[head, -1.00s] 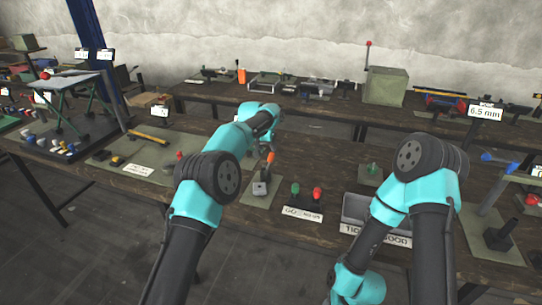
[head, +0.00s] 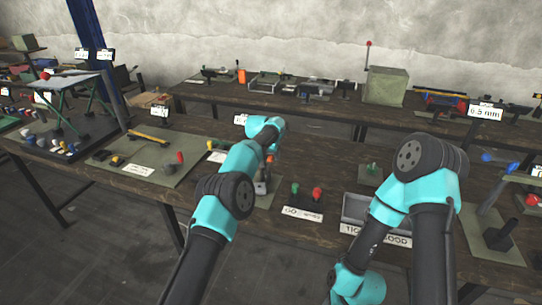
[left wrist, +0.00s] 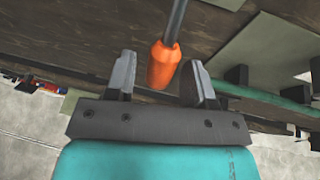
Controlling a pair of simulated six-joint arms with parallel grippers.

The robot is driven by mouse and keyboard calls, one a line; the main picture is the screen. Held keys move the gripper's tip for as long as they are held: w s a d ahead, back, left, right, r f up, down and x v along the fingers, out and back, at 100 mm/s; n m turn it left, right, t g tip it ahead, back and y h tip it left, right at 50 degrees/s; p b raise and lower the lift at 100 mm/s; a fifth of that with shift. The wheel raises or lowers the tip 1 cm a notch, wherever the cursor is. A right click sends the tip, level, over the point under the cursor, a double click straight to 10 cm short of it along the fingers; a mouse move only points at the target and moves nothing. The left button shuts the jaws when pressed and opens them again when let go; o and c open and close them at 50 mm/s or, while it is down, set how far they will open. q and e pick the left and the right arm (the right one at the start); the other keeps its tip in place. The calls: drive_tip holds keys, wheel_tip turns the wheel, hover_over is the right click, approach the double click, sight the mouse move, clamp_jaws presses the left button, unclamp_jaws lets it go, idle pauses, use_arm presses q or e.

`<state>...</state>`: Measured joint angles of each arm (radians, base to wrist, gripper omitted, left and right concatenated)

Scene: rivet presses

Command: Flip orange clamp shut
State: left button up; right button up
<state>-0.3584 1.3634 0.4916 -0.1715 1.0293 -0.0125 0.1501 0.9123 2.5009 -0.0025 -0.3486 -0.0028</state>
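The orange clamp handle (left wrist: 163,65) hangs on a dark metal rod in the left wrist view. It lies between the two spread fingers of my left gripper (left wrist: 160,72), with visible gaps on both sides. In the head view the orange handle (head: 270,159) is a small patch partly hidden by my left arm. The grey clamp base (head: 261,187) stands on a greenish mat, also partly covered by the arm. The left fingers are hidden in the head view. My right arm is folded down at the right, and its gripper is not in view.
Green (head: 295,188) and red (head: 317,193) knobs stand right of the clamp behind a label. A grey metal tray (head: 354,212) is further right. A red-topped piece (head: 180,157) and a hammer (head: 147,137) lie to the left.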

sight(269, 158)
use_arm(q)
clamp_jaws()
drive_tip(key=shift+a+r+t, duration=0.1)
drive_tip(key=shift+r+t, duration=0.25)
drive_tip(key=shift+t, duration=0.05)
idle(0.4)
drive_tip(key=shift+s+r, duration=0.1)
drive_tip(key=shift+r, duration=0.05)
drive_tip(key=shift+s+a+r+t+h, duration=0.15)
drive_tip(key=shift+s+r+t+h, duration=0.3)
drive_tip(key=shift+t, duration=0.35)
drive_tip(key=shift+s+a+r+t+h, duration=0.15)
drive_tip(key=shift+s+r+t+h, duration=0.2)
drive_tip(key=shift+r+t, duration=0.35)
drive_tip(key=shift+f, duration=0.15)
drive_tip(key=shift+o, duration=0.6)
unclamp_jaws()
drive_tip(key=shift+f, duration=0.1)
